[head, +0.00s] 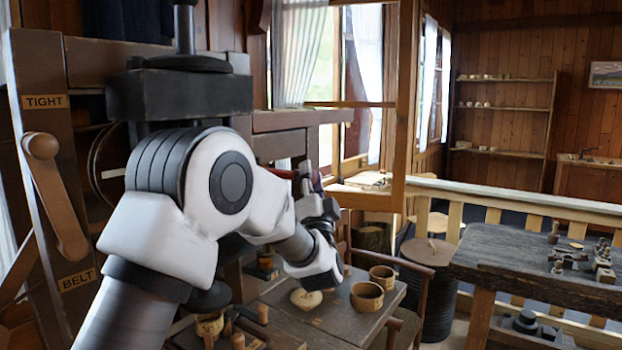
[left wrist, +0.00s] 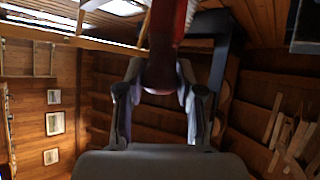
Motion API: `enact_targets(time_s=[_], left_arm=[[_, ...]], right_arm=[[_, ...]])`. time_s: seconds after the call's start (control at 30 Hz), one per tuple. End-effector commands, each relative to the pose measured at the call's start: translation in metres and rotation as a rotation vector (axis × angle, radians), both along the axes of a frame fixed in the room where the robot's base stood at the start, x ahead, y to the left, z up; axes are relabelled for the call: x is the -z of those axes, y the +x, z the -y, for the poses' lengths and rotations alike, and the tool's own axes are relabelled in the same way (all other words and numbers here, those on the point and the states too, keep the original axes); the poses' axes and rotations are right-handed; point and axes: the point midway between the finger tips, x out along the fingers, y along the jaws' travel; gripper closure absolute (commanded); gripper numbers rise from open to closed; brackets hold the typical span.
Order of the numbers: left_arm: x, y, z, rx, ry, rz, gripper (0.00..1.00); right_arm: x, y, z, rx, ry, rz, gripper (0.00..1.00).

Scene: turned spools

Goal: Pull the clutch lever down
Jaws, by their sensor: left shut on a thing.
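My left arm crosses the head view from the lower left, and its gripper (head: 308,180) is at the middle, in front of the window side of the lathe frame. In the left wrist view the gripper (left wrist: 160,88) is shut around the dark rounded end of the clutch lever (left wrist: 164,62). The lever's red part (left wrist: 170,20) runs up out of that view. In the head view only small red bits show by the fingers, and my arm hides most of the lever. My right gripper is not in view.
A wooden lever (head: 57,200) with a round knob stands at the left between TIGHT and BELT labels. A dark table (head: 540,262) with small parts stands right, before a railing.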

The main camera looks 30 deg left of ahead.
Motion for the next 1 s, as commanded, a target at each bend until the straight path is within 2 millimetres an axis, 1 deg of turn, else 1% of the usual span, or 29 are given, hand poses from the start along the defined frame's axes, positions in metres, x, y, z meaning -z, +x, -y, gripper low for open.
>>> enact_targets(time_s=[0.03,0.27,0.3,0.33,0.37,0.67,0.77,0.87,1.0], left_arm=[[0.003,0.0,-0.001,0.0,-0.006,-0.006,1.0],[0.004,0.0,-0.001,0.0,-0.007,-0.007,1.0],[0.004,0.0,-0.001,0.0,-0.007,-0.007,0.57],[0.004,0.0,-0.001,0.0,-0.007,-0.007,0.47],[0.004,0.0,-0.001,-0.001,-0.007,-0.007,0.39],[0.002,0.0,0.0,0.0,-0.004,-0.003,0.39],[0.006,-0.004,0.004,0.001,-0.003,-0.006,0.39],[0.017,-0.016,0.012,0.002,-0.003,-0.008,0.39],[0.038,-0.04,0.029,0.002,-0.001,-0.01,0.39]], right_arm=[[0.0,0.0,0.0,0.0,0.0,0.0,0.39],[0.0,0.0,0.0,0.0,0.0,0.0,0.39],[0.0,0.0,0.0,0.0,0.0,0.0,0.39],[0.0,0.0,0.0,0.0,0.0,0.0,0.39],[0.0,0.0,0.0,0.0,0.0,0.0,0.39],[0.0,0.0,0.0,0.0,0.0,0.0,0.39],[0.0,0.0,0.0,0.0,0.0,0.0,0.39],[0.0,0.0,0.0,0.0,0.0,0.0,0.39],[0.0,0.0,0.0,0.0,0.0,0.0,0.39]])
